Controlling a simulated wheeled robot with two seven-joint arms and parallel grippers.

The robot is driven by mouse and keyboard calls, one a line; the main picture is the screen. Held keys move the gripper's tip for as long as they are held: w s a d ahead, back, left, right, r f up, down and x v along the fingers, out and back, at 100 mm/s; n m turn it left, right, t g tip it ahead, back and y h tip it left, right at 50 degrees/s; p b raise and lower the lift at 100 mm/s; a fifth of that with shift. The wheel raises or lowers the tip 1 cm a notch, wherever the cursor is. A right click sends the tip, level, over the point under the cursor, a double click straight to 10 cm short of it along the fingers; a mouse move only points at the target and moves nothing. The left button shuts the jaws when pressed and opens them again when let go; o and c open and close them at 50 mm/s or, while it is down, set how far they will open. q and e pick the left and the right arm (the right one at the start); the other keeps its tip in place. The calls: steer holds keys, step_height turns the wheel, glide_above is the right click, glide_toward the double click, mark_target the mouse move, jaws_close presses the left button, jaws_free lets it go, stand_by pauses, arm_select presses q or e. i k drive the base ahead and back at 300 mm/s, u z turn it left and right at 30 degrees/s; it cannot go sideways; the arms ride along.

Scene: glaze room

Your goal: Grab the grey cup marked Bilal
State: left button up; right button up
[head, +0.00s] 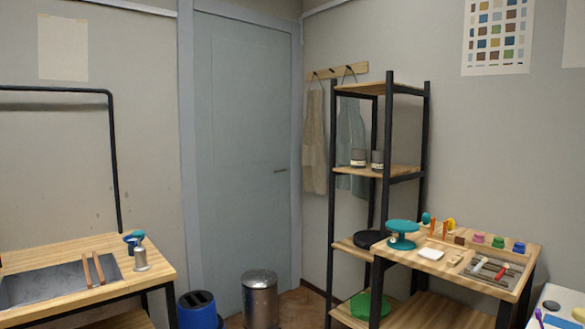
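Two small dark grey cups with pale bands stand side by side on the middle shelf of the black-framed rack (388,130). They are the left cup (358,158) and the right cup (377,160). Any name on them is too small to read, so I cannot tell which is marked Bilal. A black rack post stands just right of the right cup. Neither of my grippers is in view.
A wooden worktable (480,246) with a teal banding wheel (402,231) and tools stands in front of the rack's lower part. A metal bin (260,297) and a blue bin (198,311) stand on the floor. Another bench (150,276) is at left.

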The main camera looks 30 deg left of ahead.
mark_target(358, 155)
steer(key=u, duration=1.05)
steer(key=i, duration=1.2)
steer(key=z, duration=0.75)
